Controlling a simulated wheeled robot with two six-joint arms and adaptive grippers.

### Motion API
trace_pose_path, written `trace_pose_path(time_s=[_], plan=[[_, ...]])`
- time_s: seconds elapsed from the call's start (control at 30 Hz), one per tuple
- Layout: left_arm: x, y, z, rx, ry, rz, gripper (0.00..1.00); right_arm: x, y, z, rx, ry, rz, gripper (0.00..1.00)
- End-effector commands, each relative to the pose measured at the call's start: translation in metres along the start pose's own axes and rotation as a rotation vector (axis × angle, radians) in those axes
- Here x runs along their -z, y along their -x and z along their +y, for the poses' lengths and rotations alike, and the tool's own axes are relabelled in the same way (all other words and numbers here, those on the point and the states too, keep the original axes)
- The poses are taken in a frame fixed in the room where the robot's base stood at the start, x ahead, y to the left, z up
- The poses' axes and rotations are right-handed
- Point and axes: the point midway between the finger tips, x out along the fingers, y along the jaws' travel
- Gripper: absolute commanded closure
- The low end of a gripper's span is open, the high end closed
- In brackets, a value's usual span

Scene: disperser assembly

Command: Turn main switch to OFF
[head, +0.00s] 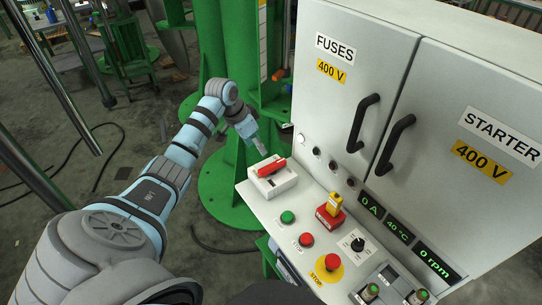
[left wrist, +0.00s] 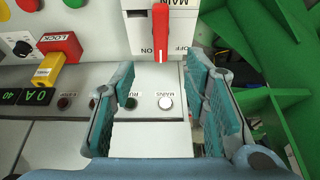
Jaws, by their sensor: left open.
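The main switch is a white box (head: 277,186) with a red handle (head: 271,167) at the far left corner of the control desk. In the left wrist view the red handle (left wrist: 160,32) stands upright in the picture, with ON printed to its left and OFF to its right. My left gripper (head: 258,146) is open and empty, just beyond the box. In the left wrist view its fingers (left wrist: 162,82) are spread on either side of the handle's line, apart from it. My right gripper is not in view.
A red LOCK block with a yellow part (head: 334,202) stands on the desk. Green (head: 288,217) and red (head: 306,240) buttons and a STOP button (head: 332,262) lie nearer. The grey cabinet (head: 350,60) rises behind the desk. A green column (head: 230,160) stands left.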

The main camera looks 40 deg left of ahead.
Motion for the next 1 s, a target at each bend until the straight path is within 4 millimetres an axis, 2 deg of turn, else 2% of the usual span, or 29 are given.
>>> trace_pose_path(time_s=[0.07,0.17,0.4,0.53,0.7,0.97,1.0], plan=[[0.002,-0.006,-0.003,-0.006,0.007,0.008,0.58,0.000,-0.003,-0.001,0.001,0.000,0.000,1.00],[0.002,-0.027,-0.002,-0.007,0.007,0.007,0.58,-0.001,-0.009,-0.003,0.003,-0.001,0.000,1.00],[0.001,-0.101,-0.001,-0.006,0.007,0.007,0.58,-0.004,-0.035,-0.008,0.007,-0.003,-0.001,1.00],[0.001,-0.128,-0.001,-0.003,0.005,0.007,0.58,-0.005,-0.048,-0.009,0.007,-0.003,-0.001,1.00],[0.002,-0.142,-0.001,-0.003,0.004,0.006,0.58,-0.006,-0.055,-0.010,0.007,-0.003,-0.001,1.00],[0.003,-0.141,-0.002,-0.001,0.003,0.006,0.58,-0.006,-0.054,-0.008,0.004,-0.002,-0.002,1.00],[0.003,-0.141,-0.002,-0.001,0.003,0.006,0.65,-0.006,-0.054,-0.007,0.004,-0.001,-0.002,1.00]])
